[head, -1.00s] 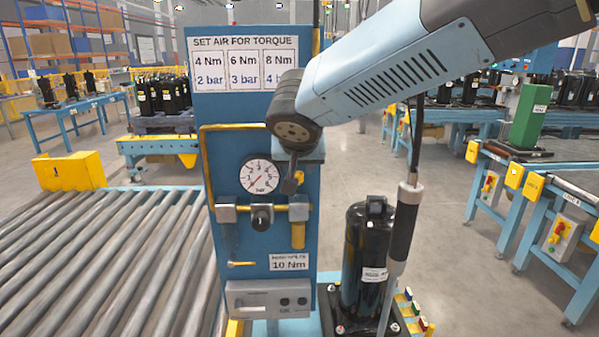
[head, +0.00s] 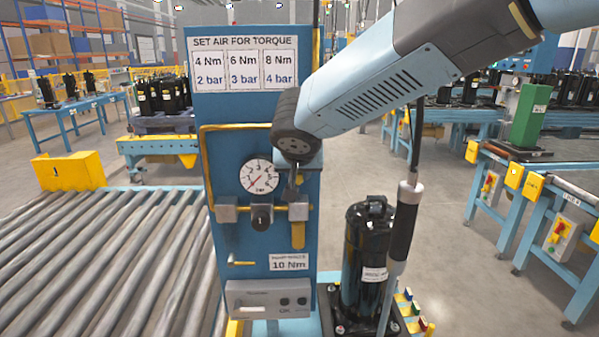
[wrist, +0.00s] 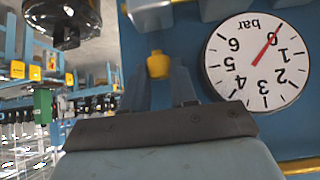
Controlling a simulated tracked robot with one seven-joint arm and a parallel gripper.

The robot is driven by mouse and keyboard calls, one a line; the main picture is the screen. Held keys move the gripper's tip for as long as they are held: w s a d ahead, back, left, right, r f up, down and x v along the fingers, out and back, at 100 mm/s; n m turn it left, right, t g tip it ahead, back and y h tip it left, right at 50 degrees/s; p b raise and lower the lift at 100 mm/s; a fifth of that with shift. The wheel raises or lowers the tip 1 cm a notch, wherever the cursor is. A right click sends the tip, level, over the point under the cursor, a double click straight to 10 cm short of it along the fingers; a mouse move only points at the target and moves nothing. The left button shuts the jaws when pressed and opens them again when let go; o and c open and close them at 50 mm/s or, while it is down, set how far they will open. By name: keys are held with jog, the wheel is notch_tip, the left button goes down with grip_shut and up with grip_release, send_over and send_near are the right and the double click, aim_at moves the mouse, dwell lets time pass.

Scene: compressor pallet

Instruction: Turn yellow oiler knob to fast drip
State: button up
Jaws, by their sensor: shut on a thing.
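The yellow oiler knob (wrist: 158,65) shows in the wrist view, which is upside down, between the two fingertips of my gripper (wrist: 158,80). My gripper is shut on the knob. In the head view my gripper (head: 298,188) points down onto the top of the oiler (head: 298,212), the right-hand unit on the air line, and hides the knob there. The oiler's yellow bowl (head: 298,236) hangs below it. No drip or knob marking can be made out.
The pressure gauge (head: 259,176) is close left of my gripper; its needle is near zero. A black regulator knob (head: 262,217) sits below it. A black compressor (head: 368,250) and a hanging tool (head: 404,225) stand to the right.

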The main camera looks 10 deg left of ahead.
grip_shut()
jog(key=shift+d+n+y, duration=0.1)
jog(key=shift+n+y, duration=0.5)
jog(key=shift+n, duration=0.1)
jog(key=o, duration=0.6)
grip_release()
jog(key=v, duration=1.3)
jog(key=shift+s+d+r, duration=0.1)
jog(key=shift+r, duration=0.25)
